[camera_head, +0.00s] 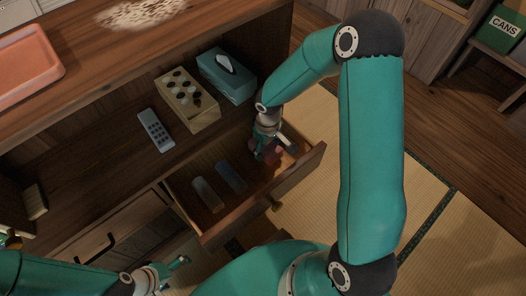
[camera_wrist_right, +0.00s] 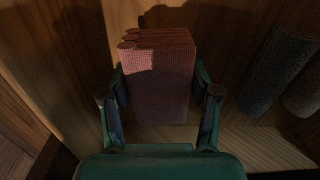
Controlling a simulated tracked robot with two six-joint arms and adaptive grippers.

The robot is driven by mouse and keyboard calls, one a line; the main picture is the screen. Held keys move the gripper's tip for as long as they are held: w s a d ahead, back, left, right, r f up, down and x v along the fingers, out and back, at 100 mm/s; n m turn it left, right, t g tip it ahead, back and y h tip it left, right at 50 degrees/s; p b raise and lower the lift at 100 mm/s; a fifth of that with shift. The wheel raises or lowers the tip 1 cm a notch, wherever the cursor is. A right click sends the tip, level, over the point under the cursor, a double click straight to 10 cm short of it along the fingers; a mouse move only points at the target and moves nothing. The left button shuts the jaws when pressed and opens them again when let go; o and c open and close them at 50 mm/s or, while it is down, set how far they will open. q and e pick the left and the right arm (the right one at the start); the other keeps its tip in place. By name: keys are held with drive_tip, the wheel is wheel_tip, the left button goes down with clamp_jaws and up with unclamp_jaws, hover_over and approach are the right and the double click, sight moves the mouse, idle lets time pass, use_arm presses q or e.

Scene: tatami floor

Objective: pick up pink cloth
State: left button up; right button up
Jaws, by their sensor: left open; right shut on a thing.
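The pink cloth (camera_wrist_right: 155,90) is a folded, stacked bundle between the two fingers of my right gripper (camera_wrist_right: 161,84) in the right wrist view. In the head view the cloth (camera_head: 272,157) shows only as a small dark pink patch under my right gripper (camera_head: 268,152), at the right end of the open drawer (camera_head: 262,196). My right gripper is shut on it; whether the cloth is clear of the drawer bottom I cannot tell. My left gripper (camera_head: 176,268) is open and empty at the bottom left, in front of the cabinet.
A grey roll (camera_head: 207,195) and a blue roll (camera_head: 232,176) lie in the drawer left of the cloth. On the shelf above stand a remote (camera_head: 156,131), a wooden box with round pieces (camera_head: 187,99) and a teal tissue box (camera_head: 226,76). The drawer front (camera_head: 285,183) borders the tatami.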

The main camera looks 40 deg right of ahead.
wheel_tip(320, 180, up, 19)
drive_tip(key=p, duration=0.5)
drive_tip(key=shift+f+p, duration=0.2)
drive_tip(key=shift+p, duration=0.15)
